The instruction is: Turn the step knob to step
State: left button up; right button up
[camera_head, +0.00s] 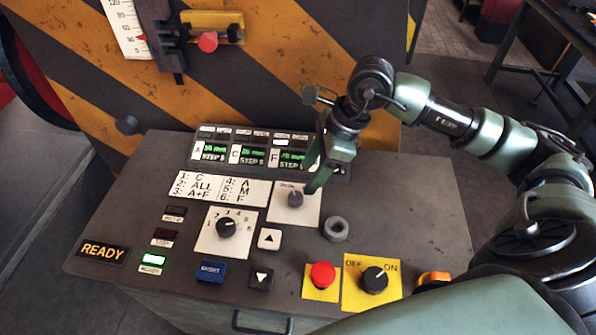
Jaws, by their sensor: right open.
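The white plate (310,213) near the middle of the console carries a small grey knob (295,198). Its small print is too blurred to read. To its left is a black knob (226,227) on a white plate numbered 1 to 6, its pointer up and to the right. I cannot tell for sure which of the two is the step knob. My right gripper (322,172) is open, reaching down just right of and above the grey knob. A green finger covers the plate's upper right corner. Whether it touches the knob cannot be told. My left gripper is not in view.
Displays (240,155) reading "STEP 5" line the console's back. A red button (322,275), a black OFF/ON knob (374,279), a grey ring (336,229) and arrow buttons (269,239) sit nearby.

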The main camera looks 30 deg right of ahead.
aim_at(295, 196)
jog(key=x, duration=0.2)
jog(key=p+x, duration=0.1)
jog(key=shift+s+a+f, duration=0.2)
jog(key=shift+a, duration=0.15)
jog(key=x, duration=0.3)
jog(key=shift+w+f+p, duration=0.1)
jog(key=shift+f+p, duration=0.1)
jog(key=shift+p, duration=0.2)
jog(key=shift+w+f, duration=0.1)
jog(key=shift+f, duration=0.2)
grip_shut()
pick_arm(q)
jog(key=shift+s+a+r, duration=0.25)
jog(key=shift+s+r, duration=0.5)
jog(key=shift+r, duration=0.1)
